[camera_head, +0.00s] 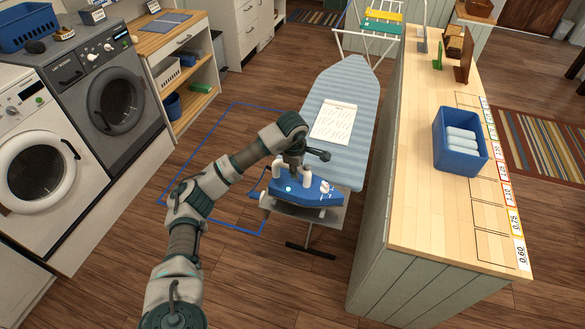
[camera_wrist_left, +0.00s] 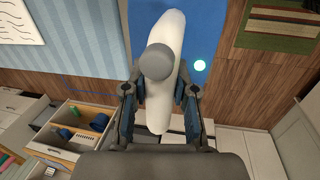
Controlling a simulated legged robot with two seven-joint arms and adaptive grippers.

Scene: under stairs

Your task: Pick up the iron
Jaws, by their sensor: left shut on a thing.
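The blue iron (camera_head: 312,192) with a white handle is at the near end of the striped ironing board (camera_head: 343,85), over the grey rest plate (camera_head: 325,214). I cannot tell whether it touches the plate. My left gripper (camera_head: 292,166) comes down on the iron from above. In the left wrist view the white handle (camera_wrist_left: 168,35) runs between the two fingers of the left gripper (camera_wrist_left: 160,92), which are shut on it. A grey knob on the handle and a pale glowing dot on the blue body also show there. My right gripper is not in view.
A sheet of paper (camera_head: 333,122) lies on the board. A wooden counter (camera_head: 415,200) stands close on the right, with a blue bin (camera_head: 463,163) of rolled white towels. Washing machines (camera_head: 112,105) and a shelf unit stand left. Bare floor lies around the board's near end.

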